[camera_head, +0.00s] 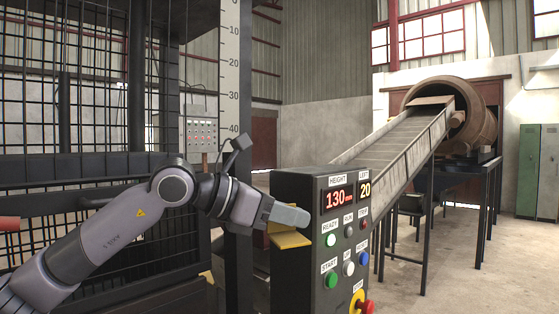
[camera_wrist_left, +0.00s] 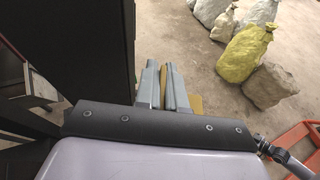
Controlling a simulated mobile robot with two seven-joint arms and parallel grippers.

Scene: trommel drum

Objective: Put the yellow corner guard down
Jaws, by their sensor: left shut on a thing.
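My left gripper (camera_head: 290,216) reaches in from the left, beside the dark control box. It is shut on the yellow corner guard (camera_head: 288,240), which shows below and beside the fingers. Most of the guard is hidden by the fingers and wrist. My right gripper is in neither view.
The control box (camera_head: 300,260) stands close by, with lit displays and buttons. A dark cage (camera_head: 70,120) is behind my arm. A conveyor (camera_head: 400,140) rises to a rusty drum (camera_head: 480,115).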

